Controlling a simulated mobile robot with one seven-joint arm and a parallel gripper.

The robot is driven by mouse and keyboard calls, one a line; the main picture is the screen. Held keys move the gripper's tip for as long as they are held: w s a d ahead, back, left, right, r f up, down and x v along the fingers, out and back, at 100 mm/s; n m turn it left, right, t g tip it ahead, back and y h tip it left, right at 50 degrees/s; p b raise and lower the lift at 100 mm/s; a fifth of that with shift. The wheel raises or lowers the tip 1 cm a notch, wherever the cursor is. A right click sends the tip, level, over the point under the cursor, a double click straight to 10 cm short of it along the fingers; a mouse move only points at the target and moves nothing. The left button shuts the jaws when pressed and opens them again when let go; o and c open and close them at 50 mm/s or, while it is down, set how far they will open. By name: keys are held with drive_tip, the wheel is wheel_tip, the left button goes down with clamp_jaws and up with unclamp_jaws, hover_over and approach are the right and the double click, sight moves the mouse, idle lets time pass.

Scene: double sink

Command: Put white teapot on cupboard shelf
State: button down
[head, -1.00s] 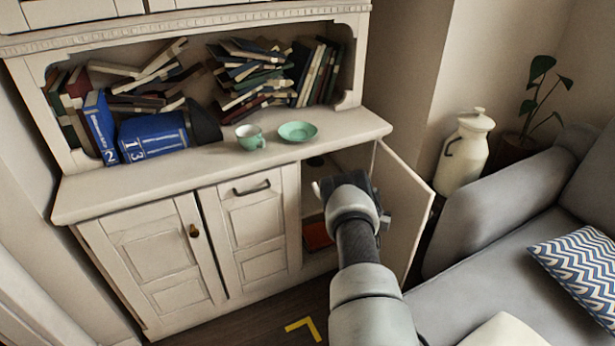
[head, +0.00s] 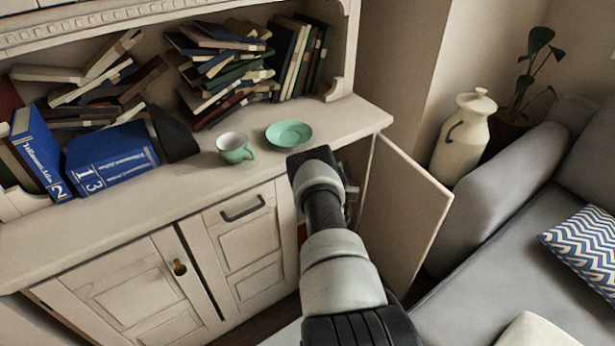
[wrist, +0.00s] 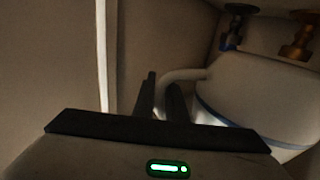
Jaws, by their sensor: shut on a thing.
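The white teapot (wrist: 255,95) with a blue band fills the right of the wrist view, its curved handle (wrist: 185,75) reaching left into my gripper. My gripper (wrist: 162,90) is shut on this handle. In the head view my arm reaches into the open right compartment of the cream cupboard (head: 130,230), and my own wrist hides the teapot and most of the opening. The cupboard door (head: 400,205) stands open to the right of my arm. The shelf inside cannot be made out clearly.
A blue-and-brass item (wrist: 235,25) and a brass item (wrist: 300,35) are close to the teapot. On the countertop stand a green cup (head: 235,148) and a green saucer (head: 289,133), just above my wrist. A grey sofa (head: 500,215) is at the right.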

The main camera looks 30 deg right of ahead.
wheel_tip(320, 180, down, 9)
drive_tip(key=b, duration=0.3)
drive_tip(key=shift+f, duration=0.2)
drive_tip(key=c, duration=1.8)
unclamp_jaws()
drive_tip(key=shift+s+f, duration=0.1)
drive_tip(key=shift+f, duration=0.05)
drive_tip(key=shift+s+a+r, duration=0.2)
drive_tip(key=shift+a, duration=0.05)
drive_tip(key=p+v, duration=0.3)
drive_tip(key=v, duration=0.8)
drive_tip(key=shift+s+p, duration=0.2)
drive_tip(key=shift+p, duration=0.15)
drive_tip(key=shift+a, duration=0.1)
